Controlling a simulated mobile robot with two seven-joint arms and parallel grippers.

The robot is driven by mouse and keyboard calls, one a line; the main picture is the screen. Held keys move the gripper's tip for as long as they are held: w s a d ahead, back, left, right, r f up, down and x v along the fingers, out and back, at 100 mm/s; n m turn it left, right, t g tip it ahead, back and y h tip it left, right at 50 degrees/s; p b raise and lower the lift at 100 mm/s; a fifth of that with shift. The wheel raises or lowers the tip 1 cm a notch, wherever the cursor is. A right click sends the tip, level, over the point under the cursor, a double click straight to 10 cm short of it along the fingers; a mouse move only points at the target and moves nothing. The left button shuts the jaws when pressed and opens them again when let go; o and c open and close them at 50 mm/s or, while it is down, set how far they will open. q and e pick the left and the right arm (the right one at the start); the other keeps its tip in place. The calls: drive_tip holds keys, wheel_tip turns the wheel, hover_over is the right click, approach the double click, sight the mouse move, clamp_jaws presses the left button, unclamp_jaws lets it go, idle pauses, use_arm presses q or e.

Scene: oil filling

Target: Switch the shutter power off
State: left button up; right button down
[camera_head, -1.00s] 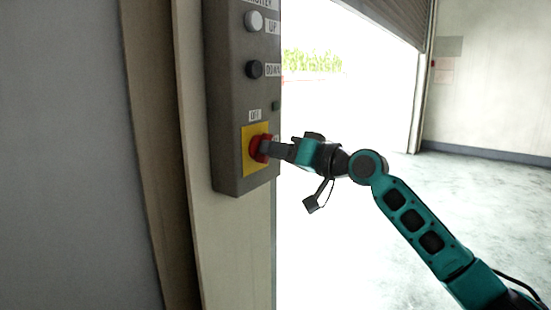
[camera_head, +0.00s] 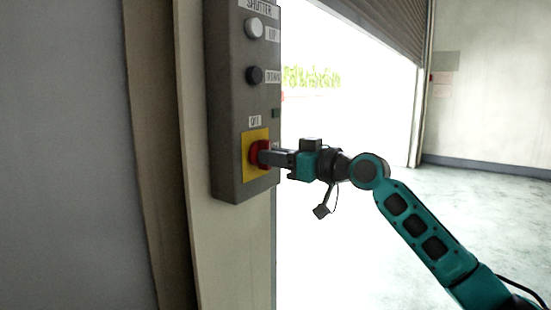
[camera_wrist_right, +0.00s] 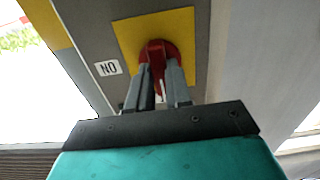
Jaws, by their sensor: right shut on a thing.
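The shutter control box (camera_head: 228,100) is a grey panel on the wall post, marked SHUTTER. Low on it, a red rotary switch (camera_head: 254,155) sits on a yellow plate (camera_head: 250,137), with an OFF label (camera_head: 255,121) above. My right gripper (camera_head: 267,157) reaches in from the right and is shut on the red switch. In the right wrist view, both fingers (camera_wrist_right: 163,80) hold the red switch (camera_wrist_right: 158,50) on its yellow plate (camera_wrist_right: 183,25), with an ON label (camera_wrist_right: 108,68) beside it. The fingertips partly hide the knob. My left gripper is not in view.
Above the switch are a white UP button (camera_head: 254,28) and a black DOWN button (camera_head: 254,75). The roller shutter (camera_head: 385,25) is partly raised. The floor (camera_head: 470,210) at right is clear.

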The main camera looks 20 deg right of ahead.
drive_tip(key=c, duration=1)
unclamp_jaws()
drive_tip(key=shift+c, duration=0.2)
drive_tip(key=v, duration=1.3)
drive_tip(key=shift+b, duration=0.45)
drive_tip(key=shift+w+a+f, duration=0.1)
